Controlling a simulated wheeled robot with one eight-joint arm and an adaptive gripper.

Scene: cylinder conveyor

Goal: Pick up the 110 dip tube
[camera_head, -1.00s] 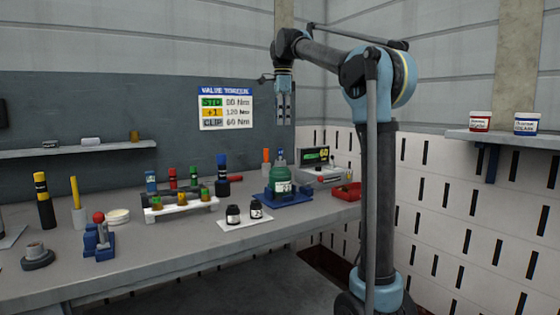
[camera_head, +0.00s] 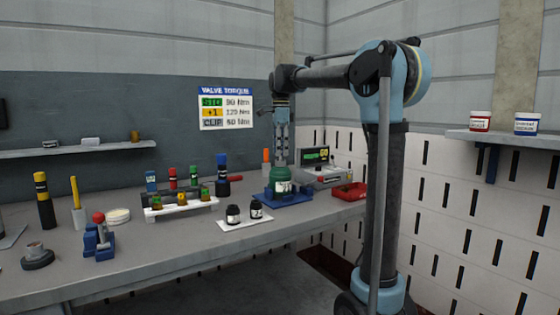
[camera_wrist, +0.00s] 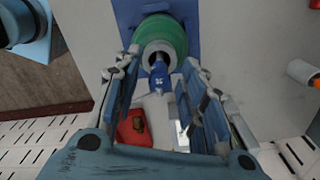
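My gripper (camera_head: 281,162) points straight down right over the green cylinder (camera_head: 281,187) on the blue stand (camera_head: 290,198). In the wrist view the gripper (camera_wrist: 158,66) is open. The fingers hide most of the valve piece in the head view. No label reading 110 is legible, so I cannot tell which thing is the dip tube; a thin yellow rod (camera_head: 75,192) stands upright in a grey holder at the left.
A white rack (camera_head: 180,208) with coloured pieces, a dark blue-capped bottle (camera_head: 222,172) and two black jars on a white plate (camera_head: 245,221) stand left of the stand. A red tray (camera_head: 350,191) and a grey device (camera_head: 318,168) are at its right.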

